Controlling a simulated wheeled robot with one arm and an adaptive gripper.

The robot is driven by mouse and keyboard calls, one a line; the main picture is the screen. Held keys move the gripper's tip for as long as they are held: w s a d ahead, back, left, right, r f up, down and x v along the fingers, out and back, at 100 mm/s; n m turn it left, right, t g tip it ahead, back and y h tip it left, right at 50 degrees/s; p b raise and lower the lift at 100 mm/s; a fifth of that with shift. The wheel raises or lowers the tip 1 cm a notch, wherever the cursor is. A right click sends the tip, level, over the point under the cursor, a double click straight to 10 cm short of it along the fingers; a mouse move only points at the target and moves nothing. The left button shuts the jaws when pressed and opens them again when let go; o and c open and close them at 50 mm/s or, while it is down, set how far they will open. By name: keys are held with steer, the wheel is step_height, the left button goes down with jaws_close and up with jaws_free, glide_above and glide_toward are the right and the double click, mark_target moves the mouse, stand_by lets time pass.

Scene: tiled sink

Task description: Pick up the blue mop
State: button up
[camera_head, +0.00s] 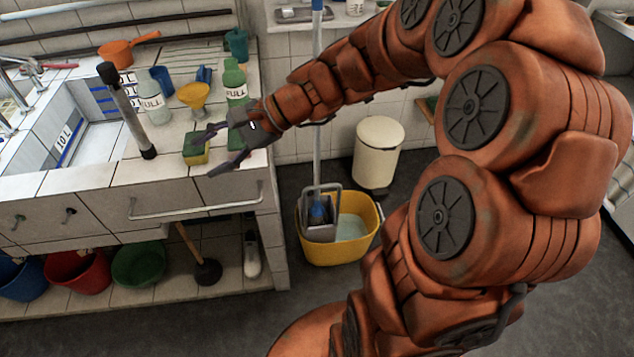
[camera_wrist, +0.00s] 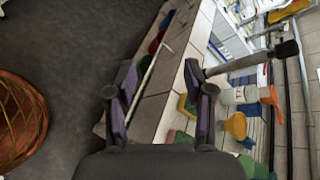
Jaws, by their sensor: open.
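The blue mop stands upright in a yellow bucket (camera_head: 325,255) on the floor, right of the sink counter. Its pale pole (camera_head: 317,160) rises behind my arm, which hides part of it. A blue grip (camera_head: 317,6) shows at the top of the frame. Its blue lower end (camera_head: 318,213) sits in the grey wringer (camera_head: 320,232). My gripper (camera_head: 202,156) is open and empty over the counter's front edge, left of the pole. In the wrist view my gripper (camera_wrist: 158,68) has its fingers spread. I cannot make out the mop there.
A green and yellow sponge (camera_head: 195,150), a yellow funnel (camera_head: 195,98) and bottles (camera_head: 153,103) stand on the counter near my gripper. A dark-ended upright post (camera_head: 127,112) is left of them. A cream bin (camera_head: 378,152) stands behind the bucket. Floor in front is clear.

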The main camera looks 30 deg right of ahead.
steer(key=w+d+m+t+b, duration=0.2)
steer(key=w+d+m+t, duration=0.35)
steer(key=w+d, duration=0.25)
steer(key=w+d+f+m+t+h+b, duration=0.1)
steer(key=w+d+m+t+h, duration=0.3)
steer(key=d, duration=0.6)
steer(key=w+d+f+m+t+h+b, duration=0.1)
steer(key=d+f+m, duration=0.1)
steer(key=d+m, duration=0.6)
steer(key=w+d+f+m+t+h+b, duration=0.1)
steer(key=w+d+m+t+h, duration=0.15)
steer(key=d, duration=0.95)
steer(key=p+x, duration=0.1)
steer(key=x, duration=0.6)
steer(key=shift+r, duration=0.3)
steer(key=shift+a+h, duration=0.1)
steer(key=shift+h, duration=0.15)
steer(key=shift+c, duration=0.3)
jaws_close()
